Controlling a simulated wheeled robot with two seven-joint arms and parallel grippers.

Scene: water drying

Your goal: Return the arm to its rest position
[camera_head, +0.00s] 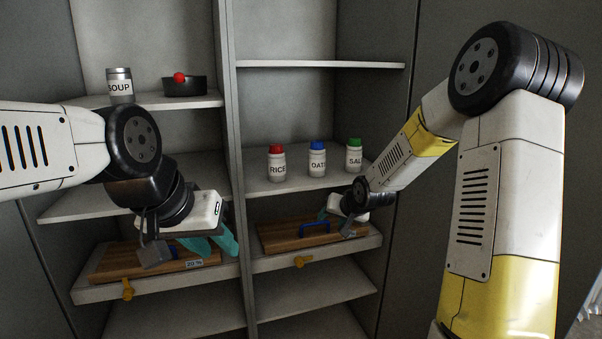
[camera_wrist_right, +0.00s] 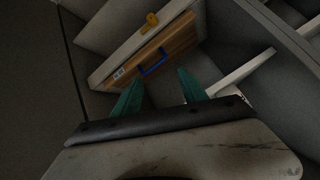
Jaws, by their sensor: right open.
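My left gripper (camera_head: 214,245) is over the lower left shelf, its two teal fingers apart, at the right end of a wooden board (camera_head: 115,262). Whether it touches the board is unclear. My right gripper (camera_head: 335,222) is at the lower right shelf, near another wooden board (camera_head: 280,236) with a blue handle (camera_head: 314,228). In the right wrist view, the right gripper (camera_wrist_right: 157,88) is open, with nothing between its teal fingers. The board (camera_wrist_right: 178,42) and its blue handle (camera_wrist_right: 153,68) are beyond the fingertips.
Red-, blue- and green-capped jars (camera_head: 277,163) (camera_head: 317,159) (camera_head: 354,156) stand on the shelf above the right board. A soup can (camera_head: 120,87) and a dark pot (camera_head: 185,87) stand on the upper left shelf. Yellow knobs (camera_head: 127,290) (camera_head: 302,262) project from the lower shelves. A divider (camera_head: 232,150) separates the bays.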

